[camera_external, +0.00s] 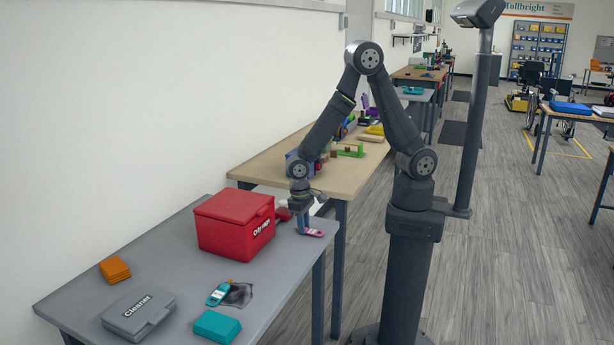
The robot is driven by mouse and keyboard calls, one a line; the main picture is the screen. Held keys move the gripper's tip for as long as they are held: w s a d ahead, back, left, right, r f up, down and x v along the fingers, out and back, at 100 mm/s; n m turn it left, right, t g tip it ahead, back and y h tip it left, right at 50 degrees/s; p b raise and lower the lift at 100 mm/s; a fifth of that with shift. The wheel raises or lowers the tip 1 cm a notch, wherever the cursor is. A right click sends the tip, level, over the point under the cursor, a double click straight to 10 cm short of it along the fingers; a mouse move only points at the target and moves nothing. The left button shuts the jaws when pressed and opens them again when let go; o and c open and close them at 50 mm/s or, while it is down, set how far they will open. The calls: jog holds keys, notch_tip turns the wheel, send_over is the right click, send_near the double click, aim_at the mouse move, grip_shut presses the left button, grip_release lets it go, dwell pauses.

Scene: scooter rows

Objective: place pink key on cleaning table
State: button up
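The pink key (315,233) is a small flat piece at the far right corner of the grey cleaning table (170,250). My gripper (304,228) points down with its fingertips at the key's left end. The picture is too small to show whether the fingers are closed on the key or apart beside it. The key appears to be at or very near the tabletop; I cannot tell whether it rests there.
A red box (235,224) stands left of my gripper. A grey Cleaner case (139,315), an orange stack (115,269), a teal block (217,326), a teal key-like piece (218,294) and a dark cloth (238,294) lie nearer. A wooden table (265,166) with several items adjoins behind.

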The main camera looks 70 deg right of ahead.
jog(key=o, duration=0.4)
jog(key=shift+o, duration=0.2)
notch_tip(320, 180, up, 12)
jog(key=w, duration=0.1)
jog(key=shift+r, duration=0.15)
jog(key=shift+w, duration=0.1)
jog(key=f, duration=0.4)
jog(key=s+f, duration=0.1)
jog(key=f, duration=0.7)
jog(key=shift+s, duration=0.15)
jog(key=shift+r, duration=1.45)
